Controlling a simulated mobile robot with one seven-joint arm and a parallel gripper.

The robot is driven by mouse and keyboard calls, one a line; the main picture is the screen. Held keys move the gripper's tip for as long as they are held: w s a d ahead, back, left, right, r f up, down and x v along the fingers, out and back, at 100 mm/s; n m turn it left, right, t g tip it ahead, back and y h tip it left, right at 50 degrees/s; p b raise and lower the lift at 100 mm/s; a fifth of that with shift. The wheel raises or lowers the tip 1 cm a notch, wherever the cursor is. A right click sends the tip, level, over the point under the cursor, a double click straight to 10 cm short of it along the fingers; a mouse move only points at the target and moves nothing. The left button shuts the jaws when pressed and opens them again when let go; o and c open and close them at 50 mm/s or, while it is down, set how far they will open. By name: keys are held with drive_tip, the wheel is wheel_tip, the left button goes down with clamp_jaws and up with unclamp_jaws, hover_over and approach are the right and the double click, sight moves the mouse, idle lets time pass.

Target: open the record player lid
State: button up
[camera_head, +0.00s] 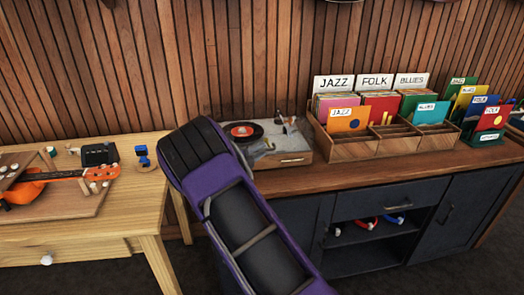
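The record player (290,158) stands on the left end of the dark cabinet's wooden top. It is a low light-wood box with a small handle or catch on its front face. A black record (243,131) with an orange label shows on its left side, and small grey parts show on its right. I cannot clearly make out the lid or how far open it is. My purple and black arm crosses the middle of the picture and hides the player's front left part.
Wooden record bins (365,146) stand just right of the player. At left, a wooden table (110,212) holds an orange ukulele (45,178) and small items. The slatted wall is close behind. Bare cabinet top (350,173) lies in front of the bins.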

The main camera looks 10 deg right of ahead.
drive_tip(key=shift+x, duration=0.8)
clamp_jaws()
idle(0.9)
